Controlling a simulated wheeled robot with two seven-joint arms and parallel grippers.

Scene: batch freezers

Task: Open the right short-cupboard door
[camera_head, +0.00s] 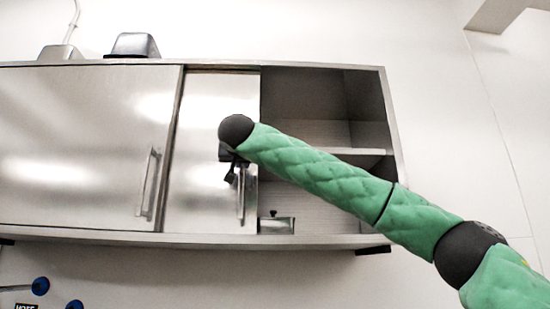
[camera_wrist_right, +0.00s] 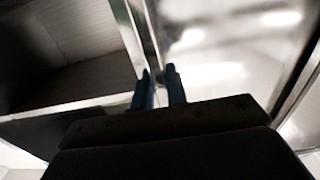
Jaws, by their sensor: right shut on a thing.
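The right cupboard door (camera_head: 205,110) is a shiny metal panel in the wall cupboard. The cupboard stands open to the right of it. Its vertical bar handle (camera_head: 241,205) is near the door's right edge. My right gripper (camera_head: 233,174) is at the upper part of this handle, shut on it. In the right wrist view the two dark fingers (camera_wrist_right: 160,86) sit at the door's edge, with the door panel (camera_wrist_right: 225,55) to the right and the open compartment (camera_wrist_right: 65,50) to the left. My gripper's body hides the lower part there. My left gripper is not in view.
The left door (camera_head: 80,140) covers the left part of the cupboard and has its own handle (camera_head: 148,183). A shelf (camera_head: 345,157) and a small metal container (camera_head: 276,225) show in the open compartment. My right arm crosses in front of it.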

